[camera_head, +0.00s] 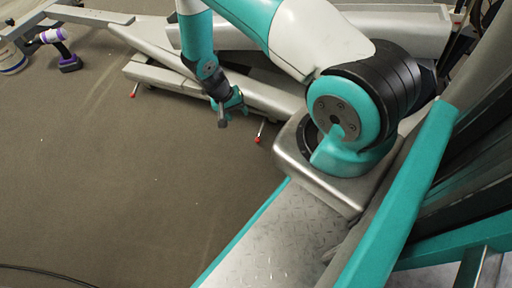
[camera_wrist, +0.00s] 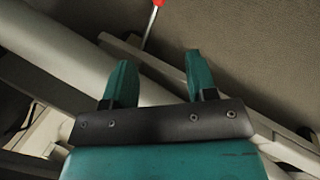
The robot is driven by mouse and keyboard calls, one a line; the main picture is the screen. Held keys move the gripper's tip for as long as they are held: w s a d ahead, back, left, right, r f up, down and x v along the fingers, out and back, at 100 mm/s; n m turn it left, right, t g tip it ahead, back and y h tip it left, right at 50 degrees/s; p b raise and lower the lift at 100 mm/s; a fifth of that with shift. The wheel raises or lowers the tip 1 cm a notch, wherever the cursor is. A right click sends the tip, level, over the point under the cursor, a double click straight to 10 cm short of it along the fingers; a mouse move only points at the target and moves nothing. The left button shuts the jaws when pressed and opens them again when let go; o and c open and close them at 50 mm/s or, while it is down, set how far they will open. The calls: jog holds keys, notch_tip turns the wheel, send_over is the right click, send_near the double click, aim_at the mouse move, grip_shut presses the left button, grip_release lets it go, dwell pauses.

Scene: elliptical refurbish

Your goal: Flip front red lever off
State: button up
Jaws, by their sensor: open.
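A red-tipped lever (camera_head: 259,137) sticks out from the lower edge of the grey machine frame (camera_head: 190,84), just right of my gripper. Another red-tipped lever (camera_head: 134,90) is farther left on the same frame. My gripper (camera_head: 226,117) is open and empty, in front of the frame and apart from both levers. In the wrist view my gripper's two teal fingers (camera_wrist: 158,72) are spread. A red-tipped lever (camera_wrist: 151,25) shows beyond them at the top, between the finger lines, its tip cut by the picture edge. I cannot tell which lever this is.
Brown floor (camera_head: 100,190) is open at the left and front. A black cable (camera_head: 45,272) lies at bottom left. The frame's beams lie close behind my gripper.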

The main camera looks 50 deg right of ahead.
aim_at(256, 139)
jog(key=b+x, duration=0.9)
jog(key=x, duration=0.9)
jog(key=shift+s+d+f, duration=0.1)
jog(key=shift+d+f, duration=0.05)
jog(key=shift+f, duration=0.1)
jog(key=shift+c, duration=0.4)
grip_shut()
jog(key=shift+r, duration=0.1)
